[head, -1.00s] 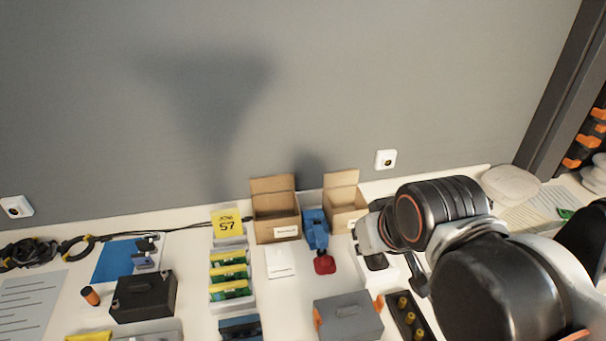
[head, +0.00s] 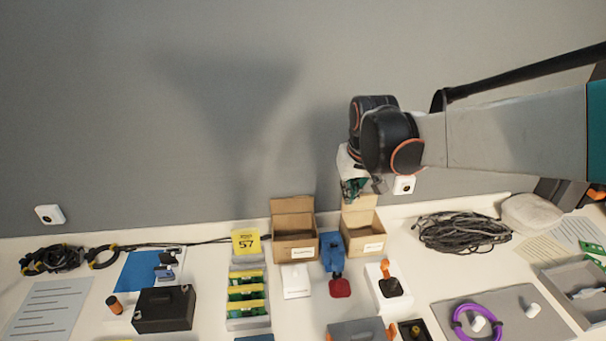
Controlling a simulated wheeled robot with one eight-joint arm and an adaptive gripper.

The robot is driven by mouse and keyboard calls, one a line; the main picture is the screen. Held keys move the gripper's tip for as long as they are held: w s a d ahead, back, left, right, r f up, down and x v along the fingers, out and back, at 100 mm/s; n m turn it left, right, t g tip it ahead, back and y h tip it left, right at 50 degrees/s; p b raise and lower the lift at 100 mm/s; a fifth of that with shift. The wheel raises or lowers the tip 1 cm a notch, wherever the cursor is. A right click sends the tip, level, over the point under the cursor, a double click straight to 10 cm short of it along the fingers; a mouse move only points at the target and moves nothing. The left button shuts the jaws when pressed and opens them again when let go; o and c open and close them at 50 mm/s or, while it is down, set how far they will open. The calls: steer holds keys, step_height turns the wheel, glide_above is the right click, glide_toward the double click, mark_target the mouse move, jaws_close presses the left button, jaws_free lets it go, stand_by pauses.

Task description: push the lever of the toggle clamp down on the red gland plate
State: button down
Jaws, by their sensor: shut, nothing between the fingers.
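A device with an upright orange lever (head: 385,268) and a black body stands on a white block at the right of centre. Left of it, a small red piece (head: 340,288) lies at the front end of a blue device (head: 332,253). A small grey clamp-like device (head: 166,266) stands on a blue plate (head: 133,272) at the left. I cannot tell surely which is the toggle clamp, nor whether the red piece is the gland plate. My gripper (head: 354,189) is shut and empty, raised above the right carton, apart from all these; its fingertips are small and partly unclear.
Two open cartons, left (head: 294,243) and right (head: 369,244), stand against the wall. A tray of green and yellow parts (head: 247,324), a black box (head: 164,310), a grey box (head: 357,331) and a cable coil (head: 462,231) crowd the bench. Free room is above it.

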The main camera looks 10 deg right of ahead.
steer(key=g+p, duration=0.2)
glide_above(336, 241)
steer(key=w, duration=0.6)
step_height(336, 241, down, 8)
steer(key=shift+s+d+f+b, duration=0.2)
steer(key=shift+f+b, duration=0.55)
steer(key=shift+f, duration=1.1)
steer(key=shift+s+d+f+b, duration=0.1)
steer(key=shift+s+f+b, duration=0.4)
steer(key=shift+f, duration=1.35)
steer(key=shift+s+d+f+b, duration=0.1)
steer(key=shift+f+b, duration=0.85)
steer(key=shift+f, duration=0.9)
steer(key=shift+s+f, duration=0.35)
steer(key=shift+s, duration=0.4)
steer(key=shift+w, duration=0.15)
